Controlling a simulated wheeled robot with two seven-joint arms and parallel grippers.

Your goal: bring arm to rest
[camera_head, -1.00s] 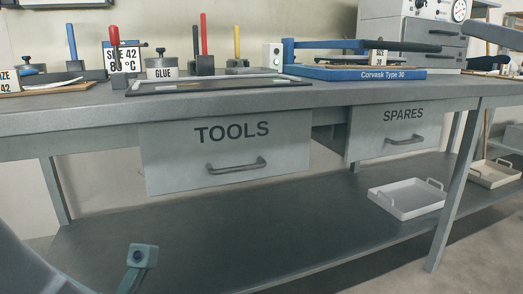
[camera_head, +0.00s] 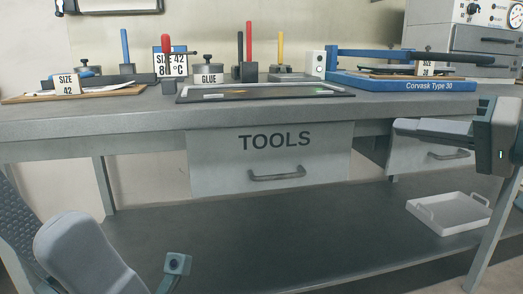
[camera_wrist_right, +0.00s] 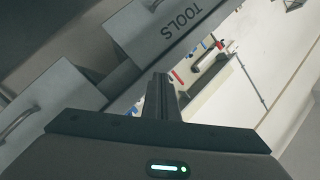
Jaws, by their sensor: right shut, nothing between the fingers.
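My right gripper (camera_head: 400,126) is at the right of the head view, in front of the bench and the right-hand drawer. Its fingers point left, are shut together and hold nothing. My left arm (camera_head: 85,255) shows at the lower left of the head view. Its gripper is not visible.
The grey bench (camera_head: 130,118) carries a blue Corvask Type 30 press (camera_head: 400,83), a dark-framed panel (camera_head: 265,92), a GLUE pot (camera_head: 208,74) and several upright coloured handles. A white tray (camera_head: 450,213) lies on the lower shelf (camera_head: 290,240). The shelf's middle is clear.

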